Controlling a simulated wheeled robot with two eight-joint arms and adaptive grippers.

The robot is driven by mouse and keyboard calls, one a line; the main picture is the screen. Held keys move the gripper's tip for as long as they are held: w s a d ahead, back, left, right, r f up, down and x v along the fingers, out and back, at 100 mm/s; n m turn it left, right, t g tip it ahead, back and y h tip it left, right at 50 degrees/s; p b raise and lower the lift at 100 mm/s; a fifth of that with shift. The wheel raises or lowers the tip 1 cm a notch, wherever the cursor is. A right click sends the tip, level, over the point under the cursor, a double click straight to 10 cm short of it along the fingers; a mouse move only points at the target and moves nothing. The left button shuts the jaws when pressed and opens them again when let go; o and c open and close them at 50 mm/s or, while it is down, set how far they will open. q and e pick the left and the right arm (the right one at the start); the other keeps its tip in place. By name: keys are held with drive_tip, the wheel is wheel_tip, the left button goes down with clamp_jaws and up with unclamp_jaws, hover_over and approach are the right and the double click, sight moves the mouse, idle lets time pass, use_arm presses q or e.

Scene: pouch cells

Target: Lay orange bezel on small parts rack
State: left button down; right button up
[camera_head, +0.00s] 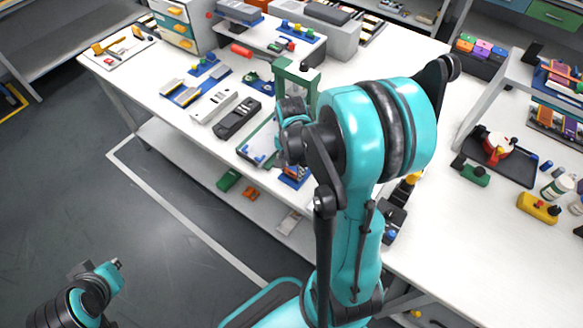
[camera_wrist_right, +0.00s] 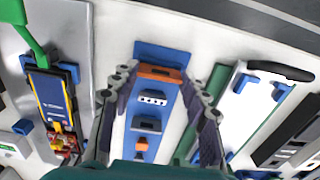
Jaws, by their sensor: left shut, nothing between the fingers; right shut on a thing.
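The orange bezel (camera_wrist_right: 160,73) is between the fingertips of my right gripper (camera_wrist_right: 158,78) in the right wrist view, which is shut on it. Behind it lies a blue small parts rack (camera_wrist_right: 166,95), holding a light grey part with holes, a dark part and an orange part in a row. The bezel overlaps the rack's far end; whether it touches the rack I cannot tell. My left gripper (camera_head: 116,265) is shut and empty, low left, away from the table.
A green-edged white tray (camera_wrist_right: 243,108) lies right of the rack in the wrist view, with a black device (camera_wrist_right: 288,140) beyond it. A yellow-framed blue device (camera_wrist_right: 52,100) stands left. In the head view a green press (camera_head: 297,72) stands behind my right arm.

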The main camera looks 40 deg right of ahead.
sight(291, 171)
drive_tip(key=shift+f+b, duration=0.55)
drive_tip(key=shift+f, duration=0.15)
drive_tip(key=o, duration=0.8)
drive_tip(key=shift+o, duration=0.2)
wheel_tip(291, 171, up, 12)
